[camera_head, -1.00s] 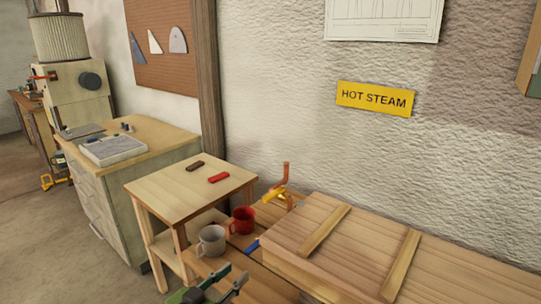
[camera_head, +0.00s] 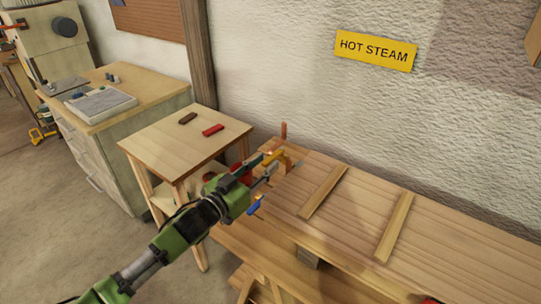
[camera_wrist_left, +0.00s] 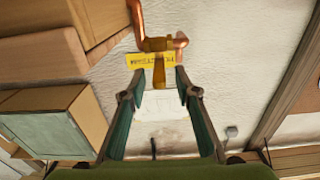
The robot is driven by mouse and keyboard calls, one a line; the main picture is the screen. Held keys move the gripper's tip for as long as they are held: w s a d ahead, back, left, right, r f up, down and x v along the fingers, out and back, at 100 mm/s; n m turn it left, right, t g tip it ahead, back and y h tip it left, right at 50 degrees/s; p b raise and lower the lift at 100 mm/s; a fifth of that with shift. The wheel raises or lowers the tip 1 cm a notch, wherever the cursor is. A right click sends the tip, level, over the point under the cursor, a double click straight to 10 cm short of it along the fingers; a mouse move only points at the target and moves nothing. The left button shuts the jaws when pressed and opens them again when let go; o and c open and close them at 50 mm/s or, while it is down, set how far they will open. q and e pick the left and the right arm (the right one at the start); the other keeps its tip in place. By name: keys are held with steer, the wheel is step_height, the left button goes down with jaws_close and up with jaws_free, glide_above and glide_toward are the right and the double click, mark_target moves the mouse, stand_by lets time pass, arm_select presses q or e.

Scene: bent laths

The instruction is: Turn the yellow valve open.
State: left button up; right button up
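The yellow valve (camera_head: 275,154) sits by a copper pipe (camera_head: 284,131) at the left end of the wooden box, near the wall. My left gripper (camera_head: 268,166) is at the valve, its fingers pointing at it. In the left wrist view, the yellow valve (camera_wrist_left: 158,45) is ahead and its lever (camera_wrist_left: 159,72) lies between the tips of the two green fingers. The fingers are apart, with a gap on each side of the lever. I cannot tell whether either finger touches it. My right gripper is not in view.
The long wooden box (camera_head: 350,200) fills the right. A small table (camera_head: 170,150) with a dark block (camera_head: 187,118) and a red block (camera_head: 213,130) stands left of the valve. A red mug is mostly hidden behind my gripper. A yellow HOT STEAM sign (camera_head: 376,50) hangs above.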

mark_target(270, 158)
arm_select(q)
steer(key=shift+x, duration=1.7)
steer(key=shift+s, duration=0.1)
jaws_close()
steer(key=shift+a, duration=0.1)
